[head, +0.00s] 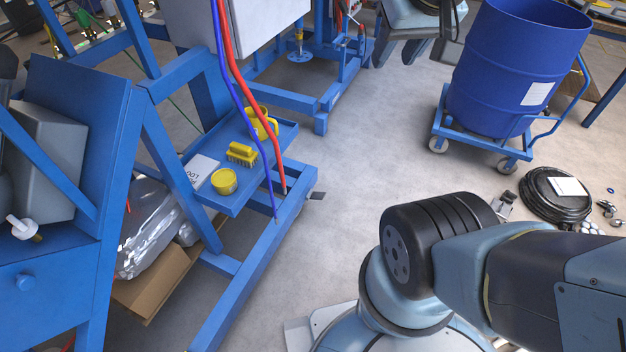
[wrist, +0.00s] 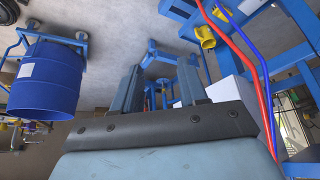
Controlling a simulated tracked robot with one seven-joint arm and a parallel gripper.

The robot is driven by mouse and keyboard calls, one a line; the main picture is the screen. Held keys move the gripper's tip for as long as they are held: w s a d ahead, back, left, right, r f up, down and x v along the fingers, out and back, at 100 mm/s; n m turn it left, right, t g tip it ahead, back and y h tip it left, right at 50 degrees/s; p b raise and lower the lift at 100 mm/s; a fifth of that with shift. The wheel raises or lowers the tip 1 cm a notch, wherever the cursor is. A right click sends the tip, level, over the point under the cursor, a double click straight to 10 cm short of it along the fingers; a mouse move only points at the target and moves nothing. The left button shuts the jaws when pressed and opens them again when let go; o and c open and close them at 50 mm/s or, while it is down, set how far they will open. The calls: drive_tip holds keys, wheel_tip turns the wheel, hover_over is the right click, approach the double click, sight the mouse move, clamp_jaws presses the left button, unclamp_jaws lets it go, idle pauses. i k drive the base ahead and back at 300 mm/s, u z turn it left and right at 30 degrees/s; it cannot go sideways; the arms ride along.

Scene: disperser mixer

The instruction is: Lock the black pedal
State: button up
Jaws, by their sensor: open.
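A small dark piece (head: 317,196) sticks out from the right side of the blue frame's low beam, just above the floor, in the head view. It may be the black pedal, but it is too small to tell its shape or whether it is locked. My gripper (head: 398,55) shows at the top of the head view, between the blue frame and the blue drum, well away from the dark piece. In the wrist view its two fingers (wrist: 157,78) stand apart with nothing held between them. I cannot make out a pedal in the wrist view.
The blue frame (head: 262,255) carries a tray (head: 283,137) with yellow items, and red and blue hoses (head: 245,92) hang over it. A blue drum (head: 505,75) stands on a wheeled cart at right. A coiled black hose (head: 545,200) lies nearby. The middle floor is clear.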

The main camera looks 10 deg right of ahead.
sight(316, 196)
drive_tip(key=k, duration=1.25)
drive_tip(key=z, duration=0.55)
drive_tip(key=i, duration=2.25)
drive_tip(key=u, duration=0.55)
